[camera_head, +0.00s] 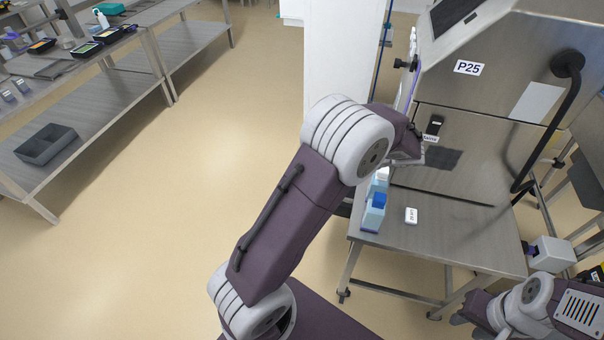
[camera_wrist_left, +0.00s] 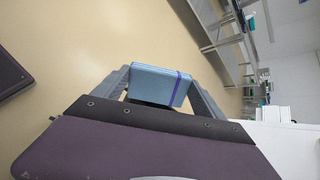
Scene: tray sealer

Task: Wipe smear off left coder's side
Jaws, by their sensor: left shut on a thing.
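My left gripper (camera_wrist_left: 158,88) is shut on a light blue block-like pad (camera_wrist_left: 160,84) with a purple band, seen in the left wrist view. In the head view my left arm reaches up to the steel machine marked P25 (camera_head: 468,67), and its gripper and the pad are mostly hidden by the arm. My right gripper (camera_head: 462,316) is low at the right edge of the head view; its fingers are too unclear to tell open or shut. I cannot make out a smear or pick out the left coder with certainty.
A steel table (camera_head: 460,235) stands before the machine, with a blue-capped bottle (camera_head: 374,215) and a small white labelled block (camera_head: 411,216) on it. Steel shelving (camera_head: 120,95) with a grey bin (camera_head: 46,144) stands at the left. The floor (camera_head: 150,230) between is clear.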

